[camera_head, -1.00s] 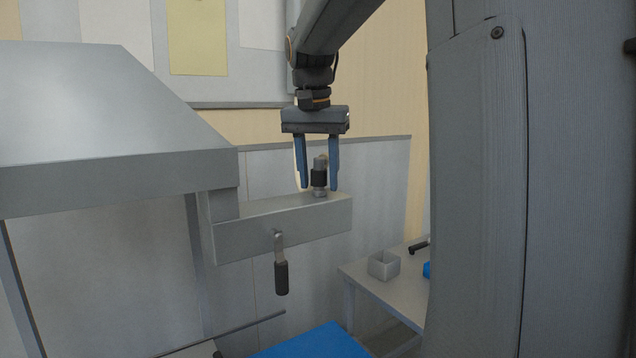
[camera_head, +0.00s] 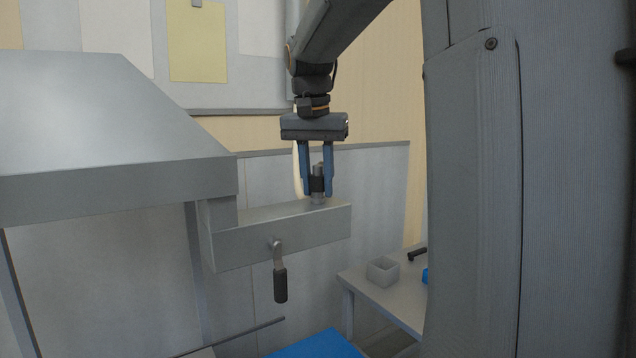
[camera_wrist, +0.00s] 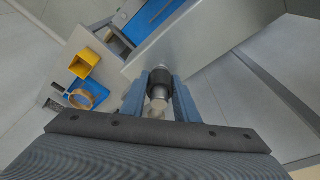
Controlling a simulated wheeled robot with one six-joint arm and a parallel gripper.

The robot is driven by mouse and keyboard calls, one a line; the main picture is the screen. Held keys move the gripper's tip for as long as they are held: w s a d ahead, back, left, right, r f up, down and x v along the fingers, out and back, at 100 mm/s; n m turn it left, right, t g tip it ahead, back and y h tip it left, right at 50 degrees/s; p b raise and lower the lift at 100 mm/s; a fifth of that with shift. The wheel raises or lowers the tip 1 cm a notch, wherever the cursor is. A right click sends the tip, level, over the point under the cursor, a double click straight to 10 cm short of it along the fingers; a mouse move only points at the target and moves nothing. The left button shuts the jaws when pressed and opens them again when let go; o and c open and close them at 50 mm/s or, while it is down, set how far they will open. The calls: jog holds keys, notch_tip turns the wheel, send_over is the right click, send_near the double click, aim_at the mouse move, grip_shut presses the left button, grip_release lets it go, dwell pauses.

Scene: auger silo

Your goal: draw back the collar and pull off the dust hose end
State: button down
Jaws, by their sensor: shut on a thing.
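The hose coupling stands upright on top of the grey box-shaped arm of the silo (camera_head: 285,235). Its dark collar (camera_head: 317,184) sits around a grey metal fitting; the collar also shows in the wrist view (camera_wrist: 160,79). My gripper (camera_head: 317,190) points straight down, with its two blue fingers shut on the collar from both sides. In the wrist view the fingers (camera_wrist: 159,98) flank the collar, and a pale round end shows nearest the camera. A pale hose-like strip (camera_head: 297,170) shows behind the left finger; whether it joins the coupling I cannot tell.
A crank handle with a dark grip (camera_head: 280,284) hangs from the box's front. A grey hopper (camera_head: 110,130) fills the left. A side table (camera_head: 400,298) at right holds an open grey box (camera_head: 383,270). The wrist view shows a yellow bin (camera_wrist: 84,63).

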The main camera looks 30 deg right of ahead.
jog(key=shift+r+p, duration=1.05)
jog(key=shift+p, duration=0.15)
dwell(1.0)
jog(key=shift+r+p, duration=2.4)
jog(key=shift+r, duration=0.15)
